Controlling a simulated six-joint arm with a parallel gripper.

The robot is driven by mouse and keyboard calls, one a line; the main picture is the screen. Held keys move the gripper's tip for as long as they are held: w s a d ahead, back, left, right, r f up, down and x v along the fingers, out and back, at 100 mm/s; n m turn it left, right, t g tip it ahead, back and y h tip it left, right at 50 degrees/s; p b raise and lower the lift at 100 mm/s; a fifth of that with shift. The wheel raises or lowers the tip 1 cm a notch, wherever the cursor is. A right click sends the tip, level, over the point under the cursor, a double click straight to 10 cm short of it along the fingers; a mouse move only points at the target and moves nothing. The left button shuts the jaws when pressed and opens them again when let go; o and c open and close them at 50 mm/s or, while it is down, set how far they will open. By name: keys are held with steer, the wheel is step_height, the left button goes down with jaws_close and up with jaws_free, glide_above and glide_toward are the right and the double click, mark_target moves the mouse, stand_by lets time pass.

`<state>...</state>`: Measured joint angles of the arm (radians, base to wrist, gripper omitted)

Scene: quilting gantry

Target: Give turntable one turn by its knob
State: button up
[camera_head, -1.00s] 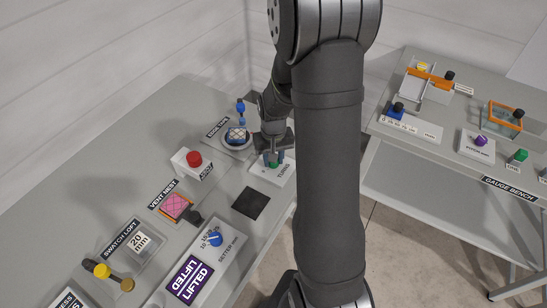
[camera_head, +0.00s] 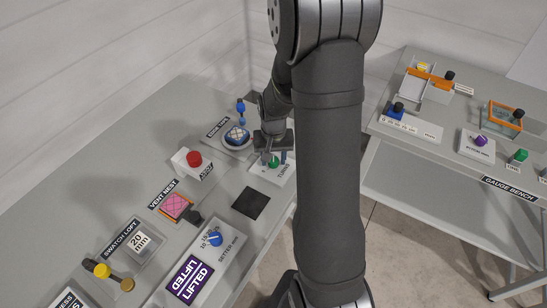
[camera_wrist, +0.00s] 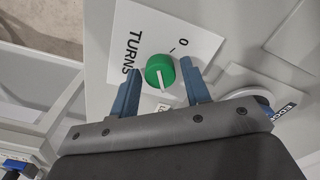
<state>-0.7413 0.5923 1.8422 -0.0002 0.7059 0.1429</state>
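The green knob (camera_wrist: 160,72) sits on a white plate (camera_wrist: 185,22) marked TURNS and 0; its white pointer line faces down toward the gripper in the wrist view. The knob (camera_head: 273,161) also shows in the head view. My gripper (camera_wrist: 160,68) is open, with its blue fingertips on either side of the knob and a visible gap at each side. In the head view my gripper (camera_head: 276,158) is over the plate. The turntable (camera_head: 237,137) is a round disc carrying a blue and white patch, just left of my gripper. Only part of its rim shows in the wrist view.
A red button (camera_head: 194,159) on a white box, a pink patch (camera_head: 175,206) and a dark square pad (camera_head: 251,203) lie nearby. A blue knob (camera_head: 215,237) is nearer the front. A blue-topped post (camera_head: 241,106) stands behind the turntable. The gauge bench is at right.

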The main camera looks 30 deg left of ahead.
mark_target(274, 160)
steer(key=shift+o, duration=0.4)
step_height(274, 160, up, 17)
steer(key=shift+r, duration=0.2)
steer(key=shift+f, duration=0.15)
stand_by(0.5)
step_height(274, 160, down, 17)
steer(key=shift+f, duration=0.15)
stand_by(0.5)
